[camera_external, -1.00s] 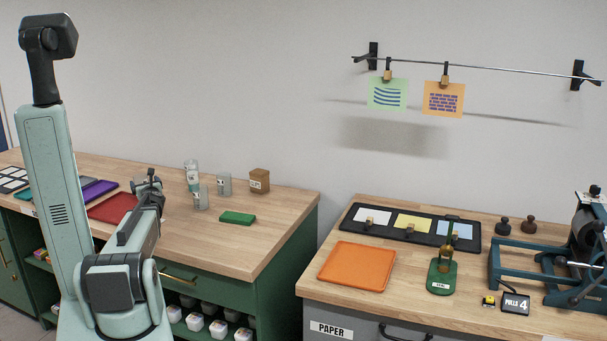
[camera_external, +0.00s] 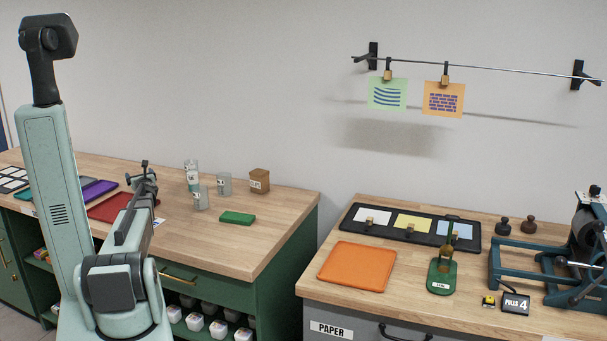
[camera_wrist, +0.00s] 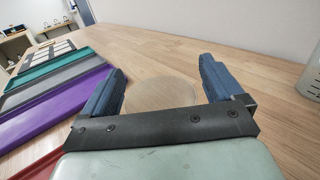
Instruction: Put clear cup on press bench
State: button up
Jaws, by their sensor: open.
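My gripper (camera_external: 147,175) is over the left bench; in the wrist view its two blue fingers (camera_wrist: 162,74) are spread apart. A round, see-through, wood-toned outline (camera_wrist: 160,93) shows between them; I cannot tell whether it is a clear cup or a flat disc. Several translucent containers stand to the gripper's right: a taller one with a label (camera_external: 192,170), a short one in front (camera_external: 201,198) and a greyish one (camera_external: 224,184). The right bench (camera_external: 330,284) carries a blue-green press (camera_external: 530,262) at its right end.
A brown box (camera_external: 259,181) and green block (camera_external: 237,218) are on the left bench, with red (camera_external: 108,207) and purple trays (camera_external: 99,190) at left. An orange tray (camera_external: 357,266), black tray (camera_external: 350,219) and green stand (camera_external: 441,276) occupy the right bench. A gap separates the benches.

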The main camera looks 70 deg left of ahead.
jog(key=shift+c, duration=0.2)
jog(key=c, duration=1.1)
jog(key=shift+r, duration=0.1)
